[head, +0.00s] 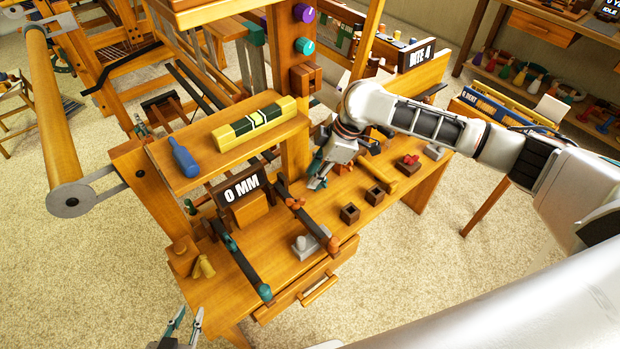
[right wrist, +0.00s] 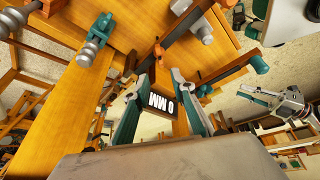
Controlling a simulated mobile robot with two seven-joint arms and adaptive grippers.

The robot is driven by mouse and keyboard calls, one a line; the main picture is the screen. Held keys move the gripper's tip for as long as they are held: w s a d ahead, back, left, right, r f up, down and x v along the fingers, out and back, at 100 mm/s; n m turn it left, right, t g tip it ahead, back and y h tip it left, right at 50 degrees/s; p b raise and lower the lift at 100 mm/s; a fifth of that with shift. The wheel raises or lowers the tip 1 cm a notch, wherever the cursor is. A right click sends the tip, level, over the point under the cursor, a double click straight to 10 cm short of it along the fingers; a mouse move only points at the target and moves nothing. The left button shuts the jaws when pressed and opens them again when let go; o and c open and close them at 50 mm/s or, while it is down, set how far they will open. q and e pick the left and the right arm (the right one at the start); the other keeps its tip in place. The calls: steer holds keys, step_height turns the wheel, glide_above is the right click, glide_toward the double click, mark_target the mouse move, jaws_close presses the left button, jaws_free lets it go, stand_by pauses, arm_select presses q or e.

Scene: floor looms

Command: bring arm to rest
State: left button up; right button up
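My right arm reaches in from the right in the head view. Its gripper (head: 317,180) points down over the wooden loom bench (head: 285,262), beside the post. In the right wrist view this gripper (right wrist: 158,76) is open, its teal-and-grey fingers apart with nothing gripped. The "0 MM" sign (right wrist: 160,103) shows beyond and between the fingers; it also stands on the bench in the head view (head: 242,189). My left gripper (head: 190,318) is at the bottom edge of the head view, in front of the bench, fingers apart and empty; most of its arm is out of view.
A shelf holds a blue bottle-shaped tool (head: 184,158) and a yellow-green box (head: 253,123). Dark rails (head: 240,252), a grey block with a knob (head: 305,246) and small wooden cups (head: 350,213) stand on the bench. Carpet (head: 410,285) in front of the bench is clear.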

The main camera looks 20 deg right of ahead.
stand_by(0.5)
steer(key=s+a+f+t+y, duration=0.1)
steer(key=s+a+f+t, duration=0.2)
steer(key=s+a, duration=0.5)
steer(key=s+d+r+m+t+h, duration=0.1)
steer(key=s+d+m+h, duration=0.3)
steer(key=d, duration=0.5)
steer(key=s+d+m+t+h, duration=0.1)
steer(key=s+d+m+h, duration=0.15)
steer(key=s+d, duration=0.5)
steer(key=s+d+r+m+t+h, duration=0.1)
steer(key=s+d+m+h, duration=0.2)
steer(key=d, duration=0.8)
steer(key=a+f+m+t+y, duration=0.1)
steer(key=a+f+t+y, duration=0.2)
steer(key=a+f, duration=1.2)
steer(key=y, duration=0.3)
steer(key=shift+m, duration=0.35)
